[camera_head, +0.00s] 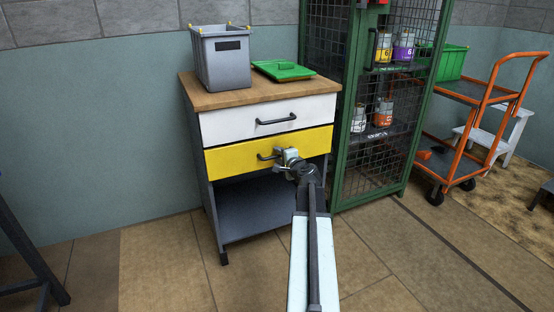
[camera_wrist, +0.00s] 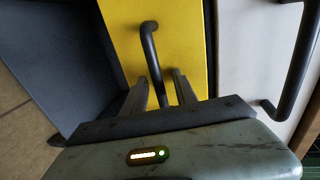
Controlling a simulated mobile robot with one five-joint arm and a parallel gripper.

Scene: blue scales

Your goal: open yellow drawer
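The yellow drawer (camera_head: 229,161) is the lower of two drawers in a cabinet with a wooden top, and its front looks closed, about level with the white one above. Its dark bar handle (camera_head: 264,157) is partly hidden by my gripper (camera_head: 281,156). In the wrist view the yellow front (camera_wrist: 186,38) fills the middle, and the handle (camera_wrist: 151,50) runs down between the two fingers of my gripper (camera_wrist: 159,78). The fingers are apart, one on each side of the handle, with a gap visible. The handle's near end is hidden behind the gripper body.
The white drawer (camera_head: 228,122) above has its own dark handle (camera_head: 276,119). A grey bin (camera_head: 221,66) and a green lid (camera_head: 283,70) are on the cabinet top. A green mesh locker (camera_head: 342,160) stands close on the right. An open shelf (camera_head: 250,205) lies below the drawer.

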